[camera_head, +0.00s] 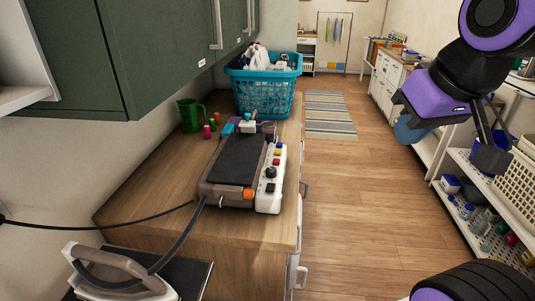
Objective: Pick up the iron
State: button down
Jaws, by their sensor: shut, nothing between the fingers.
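The iron (122,283) is at the bottom left of the head view, cut off by the bottom edge. It is pale with a brownish handle and rests on a dark flat surface (196,276). A thick dark cord rises from the iron's area to a grey-brown base unit (225,193) with a black top on the wooden counter. My gripper (490,157) is at the upper right, raised over the aisle and far from the iron. Its fingers are shut and hold nothing.
A teal laundry basket (265,94) and a green jug (190,115) stand farther back on the counter (140,190). Green cabinets (165,50) overhang its left side. White shelving (465,195) lines the right. The wooden floor (355,210) between is clear.

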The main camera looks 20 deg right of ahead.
aim_at(123, 275)
jog(key=k+u, duration=0.25)
jog(key=k+j+u, duration=0.25)
jog(key=k, duration=0.15)
jog(key=l+u, duration=0.25)
jog(key=u, duration=0.25)
jog(key=i+l+u, duration=0.1)
jog(key=l+u, duration=0.2)
jog(key=u, duration=0.2)
jog(key=l+u, duration=0.25)
jog(key=u, duration=0.2)
jog(key=i+l, duration=0.15)
jog(key=i, duration=0.3)
